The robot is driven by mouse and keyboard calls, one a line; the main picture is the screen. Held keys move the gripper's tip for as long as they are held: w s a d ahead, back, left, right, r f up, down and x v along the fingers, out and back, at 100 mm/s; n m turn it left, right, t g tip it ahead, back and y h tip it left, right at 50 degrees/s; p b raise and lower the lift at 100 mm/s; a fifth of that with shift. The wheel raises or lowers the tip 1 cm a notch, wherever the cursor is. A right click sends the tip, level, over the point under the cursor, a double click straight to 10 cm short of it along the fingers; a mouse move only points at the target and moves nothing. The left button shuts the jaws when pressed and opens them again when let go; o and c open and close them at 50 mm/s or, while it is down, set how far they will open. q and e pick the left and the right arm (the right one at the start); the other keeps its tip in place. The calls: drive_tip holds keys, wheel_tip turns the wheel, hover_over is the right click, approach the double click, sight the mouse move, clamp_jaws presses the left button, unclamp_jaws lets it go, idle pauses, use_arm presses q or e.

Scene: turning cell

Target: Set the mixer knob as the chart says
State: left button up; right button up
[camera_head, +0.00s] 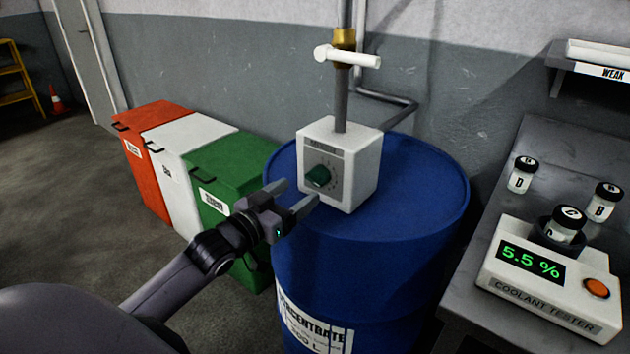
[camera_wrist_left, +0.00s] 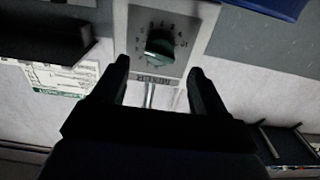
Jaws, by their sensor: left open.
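The mixer is a white box (camera_head: 357,165) on top of the blue drum (camera_head: 420,185), with a pipe rising from it. Its green knob (camera_head: 318,176) faces my left side and has a ring of marks around it. The knob also shows in the left wrist view (camera_wrist_left: 159,46), with numbers around it too small to read surely. My left gripper (camera_head: 299,195) is open and empty, just in front of and below the knob, apart from it. In the wrist view its fingers (camera_wrist_left: 158,78) stand either side below the knob. My right gripper is not in view. A chart-like sheet (camera_wrist_left: 62,80) is unreadable.
A coolant tester (camera_head: 545,280) reading 5.5 % stands on the grey bench at right, with a jar (camera_head: 567,224) in it. Jars D (camera_head: 522,174) and B (camera_head: 605,202) stand behind. Red, white and green bins (camera_head: 225,165) stand left of the drum. A white-handled valve (camera_head: 346,56) sits above the mixer.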

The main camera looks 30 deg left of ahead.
sight(312, 182)
use_arm(q)
drive_tip(key=shift+w+d, duration=0.15)
drive_tip(key=shift+w, duration=1.35)
drive_tip(key=shift+w+d, duration=0.1)
drive_tip(key=shift+w, duration=1.4)
drive_tip(key=c, duration=1.1)
drive_tip(key=shift+o, duration=0.3)
